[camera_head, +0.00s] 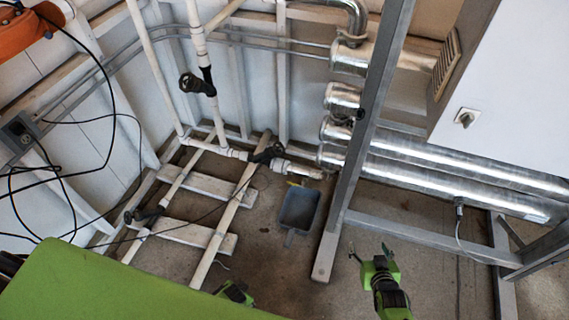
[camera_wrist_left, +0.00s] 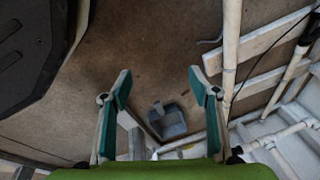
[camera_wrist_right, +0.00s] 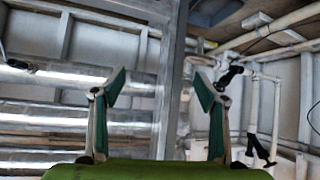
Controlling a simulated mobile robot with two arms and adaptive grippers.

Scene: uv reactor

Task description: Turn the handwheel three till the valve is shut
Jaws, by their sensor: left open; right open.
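Several black handwheels sit on the white pipes in the head view: one high on the upright pipe (camera_head: 197,84), one by the floor pipe near the silver ducts (camera_head: 268,153), one low at the left (camera_head: 143,215). I see no numbers, so I cannot tell which is three. The right wrist view shows a black handwheel (camera_wrist_right: 230,76) beyond the right fingertip. My right gripper (camera_head: 369,252) is open and empty, over the floor in front of the steel frame, apart from all handwheels. My left gripper (camera_wrist_left: 160,88) is open and empty, facing the floor; little of it shows in the head view.
A grey dustpan (camera_head: 299,208) lies on the floor between the pipes and the steel post (camera_head: 362,140). Silver ducts (camera_head: 440,180) run behind the frame. A white cabinet (camera_head: 510,85) stands at the right. Black cables (camera_head: 112,110) hang at the left.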

